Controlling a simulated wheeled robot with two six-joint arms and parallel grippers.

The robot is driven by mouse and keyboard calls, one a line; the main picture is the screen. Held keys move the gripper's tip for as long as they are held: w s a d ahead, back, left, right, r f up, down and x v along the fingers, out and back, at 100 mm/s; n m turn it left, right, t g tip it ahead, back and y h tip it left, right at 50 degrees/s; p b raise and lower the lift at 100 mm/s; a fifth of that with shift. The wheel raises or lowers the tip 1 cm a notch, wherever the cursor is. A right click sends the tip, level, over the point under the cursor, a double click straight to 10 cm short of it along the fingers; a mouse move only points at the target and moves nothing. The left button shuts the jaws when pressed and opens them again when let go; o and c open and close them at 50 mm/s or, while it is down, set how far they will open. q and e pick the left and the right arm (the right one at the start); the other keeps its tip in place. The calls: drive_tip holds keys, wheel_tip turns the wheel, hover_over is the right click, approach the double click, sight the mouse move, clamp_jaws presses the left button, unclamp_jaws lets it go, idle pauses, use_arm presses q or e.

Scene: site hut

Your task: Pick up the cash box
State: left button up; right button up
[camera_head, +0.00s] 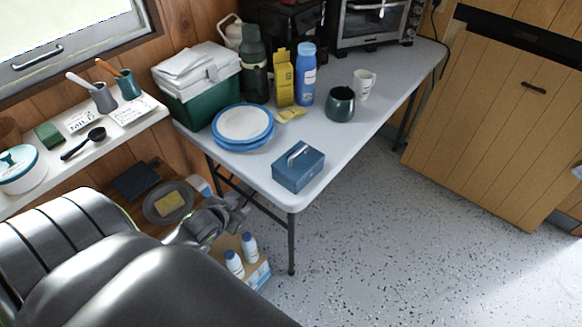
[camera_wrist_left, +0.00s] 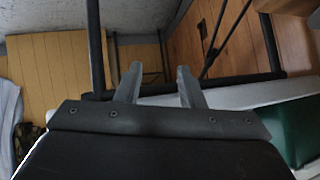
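The cash box (camera_head: 297,170) is a small blue box with a light handle on its lid. It sits closed on the near corner of the grey folding table (camera_head: 345,145). My left gripper (camera_head: 232,210) is left of the table's near end and below the box, apart from it. In the left wrist view its two fingers (camera_wrist_left: 160,82) stand apart with nothing between them. The cash box cannot be made out in the left wrist view. My right gripper is not in view.
Blue-rimmed plates (camera_head: 243,125) and a green-and-white cooler (camera_head: 198,85) stand behind the box. A dark green mug (camera_head: 341,104) and a blue bottle (camera_head: 306,74) stand farther back. A white shelf (camera_head: 58,165) runs along the left. The tabletop right of the box is clear.

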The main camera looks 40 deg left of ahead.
use_arm(q)
drive_tip(key=w+d+r+t+h, duration=0.1)
drive_tip(key=w+d+r+t, duration=0.15)
drive_tip(key=r, duration=0.75)
drive_tip(key=m+t+h, duration=0.2)
approach(297, 152)
drive_tip(key=shift+g, duration=0.25)
drive_tip(key=x, duration=0.1)
drive_tip(key=b+x, duration=0.1)
drive_tip(key=x, duration=0.2)
drive_tip(key=shift+w+r+b, duration=0.3)
drive_tip(key=shift+w+b, duration=0.1)
drive_tip(key=shift+w, duration=0.1)
drive_tip(key=shift+x, duration=0.8)
drive_tip(key=x, duration=0.4)
drive_tip(key=shift+w+d+f, duration=0.1)
drive_tip(key=shift+w+f, duration=0.15)
drive_tip(key=shift+f, duration=0.2)
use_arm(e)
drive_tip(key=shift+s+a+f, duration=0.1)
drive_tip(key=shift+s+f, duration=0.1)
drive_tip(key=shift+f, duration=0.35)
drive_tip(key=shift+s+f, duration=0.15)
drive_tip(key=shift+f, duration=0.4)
use_arm(q)
clamp_jaws()
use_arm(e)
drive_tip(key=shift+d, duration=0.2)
use_arm(q)
drive_tip(key=shift+r, duration=0.1)
